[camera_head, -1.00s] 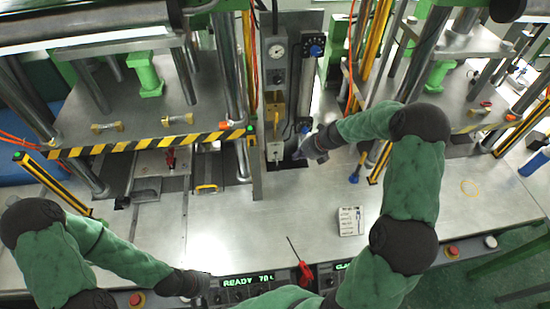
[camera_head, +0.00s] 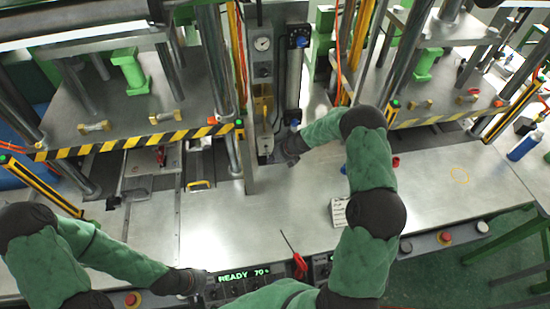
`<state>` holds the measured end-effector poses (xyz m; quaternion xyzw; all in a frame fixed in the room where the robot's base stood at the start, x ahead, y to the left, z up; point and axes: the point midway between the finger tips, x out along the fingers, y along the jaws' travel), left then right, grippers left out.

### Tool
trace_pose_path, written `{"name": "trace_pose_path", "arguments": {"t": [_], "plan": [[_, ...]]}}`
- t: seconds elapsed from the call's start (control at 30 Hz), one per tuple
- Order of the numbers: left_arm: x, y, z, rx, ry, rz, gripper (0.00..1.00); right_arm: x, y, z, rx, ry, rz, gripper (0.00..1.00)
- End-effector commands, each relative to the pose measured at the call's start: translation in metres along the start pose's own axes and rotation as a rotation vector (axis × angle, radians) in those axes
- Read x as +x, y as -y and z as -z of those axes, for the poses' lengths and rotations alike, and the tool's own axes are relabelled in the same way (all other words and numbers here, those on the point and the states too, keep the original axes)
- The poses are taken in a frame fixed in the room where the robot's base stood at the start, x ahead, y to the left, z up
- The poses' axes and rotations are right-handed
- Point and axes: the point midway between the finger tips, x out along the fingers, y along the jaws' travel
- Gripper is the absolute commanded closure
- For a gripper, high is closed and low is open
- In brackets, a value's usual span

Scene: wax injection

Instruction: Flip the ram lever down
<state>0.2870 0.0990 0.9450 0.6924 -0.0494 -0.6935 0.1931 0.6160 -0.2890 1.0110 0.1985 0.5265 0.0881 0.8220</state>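A grey central press unit (camera_head: 262,70) stands at the back of the bench, with a dial gauge, a blue knob (camera_head: 300,41) and a brass-coloured block low on its front. I cannot make out which part is the ram lever; it may be hidden behind my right gripper. My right gripper (camera_head: 285,153) is dark and reaches to the foot of this unit, close beside it. Its fingers are too small to tell open from shut, and I cannot tell contact. My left gripper (camera_head: 195,282) is low in front, beside the control panel. Its fingers are not clear.
A READY display panel (camera_head: 245,275) is at the front edge, with a red-handled screwdriver (camera_head: 298,262) beside it. A small white labelled box (camera_head: 338,212) stands by my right arm. Presses with striped guards stand left and right. The bench front left of centre is clear.

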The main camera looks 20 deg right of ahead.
Motion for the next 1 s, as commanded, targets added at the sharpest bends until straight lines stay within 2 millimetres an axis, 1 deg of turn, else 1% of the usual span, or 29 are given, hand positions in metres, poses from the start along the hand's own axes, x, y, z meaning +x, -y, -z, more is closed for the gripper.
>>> {"name": "trace_pose_path", "arguments": {"t": [0.33,0.6,1.0], "plan": [[0.0,0.0,0.0,0.0,0.0,0.0,0.6,0.001,0.0,0.0,0.0,0.0,0.0,1.0],[-0.004,-0.001,0.0,0.0,0.0,0.0,0.6,0.019,0.005,0.006,0.001,-0.002,0.0,1.0],[-0.004,-0.001,0.0,0.0,0.0,0.0,0.6,0.023,0.006,0.01,0.003,-0.008,-0.001,1.0]]}}
